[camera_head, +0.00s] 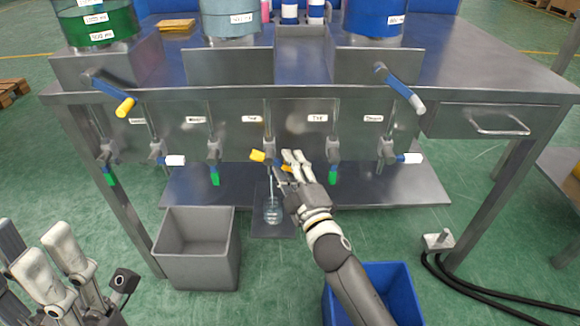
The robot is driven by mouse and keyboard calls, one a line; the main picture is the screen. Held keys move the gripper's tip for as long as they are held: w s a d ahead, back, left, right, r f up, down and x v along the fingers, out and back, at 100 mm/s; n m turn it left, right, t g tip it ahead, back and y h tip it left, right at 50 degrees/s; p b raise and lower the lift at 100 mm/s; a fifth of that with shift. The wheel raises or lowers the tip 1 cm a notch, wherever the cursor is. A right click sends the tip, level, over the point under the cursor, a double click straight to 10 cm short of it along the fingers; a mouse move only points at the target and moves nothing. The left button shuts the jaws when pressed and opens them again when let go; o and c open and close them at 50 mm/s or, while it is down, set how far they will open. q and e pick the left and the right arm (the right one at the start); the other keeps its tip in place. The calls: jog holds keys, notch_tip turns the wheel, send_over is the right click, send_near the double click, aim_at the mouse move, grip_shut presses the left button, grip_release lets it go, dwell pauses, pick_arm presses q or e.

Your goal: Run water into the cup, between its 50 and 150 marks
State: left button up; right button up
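A clear cup (272,212) stands on a dark plate (262,229) under the middle tap (269,150). That tap has a yellow handle (257,155) pointing left. A thin pale line runs from the tap toward the cup; it looks like water, but I cannot be sure. The cup's marks and its level are too small to read. My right gripper (295,157) is just right of this tap, its fingers close together; whether they are shut or touch the tap is unclear. My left gripper (50,258) is low at the left, fingers apart, away from the cup.
A grey bin (197,279) stands left of the cup, and a blue bin (398,282) is beside my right arm. A lower shelf (400,190) runs behind. Black cables lie at the right.

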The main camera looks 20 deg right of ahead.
jog(key=s+d+f, duration=0.1)
jog(key=s+f, duration=0.1)
jog(key=s, duration=0.9)
jog(key=shift+s, duration=0.4)
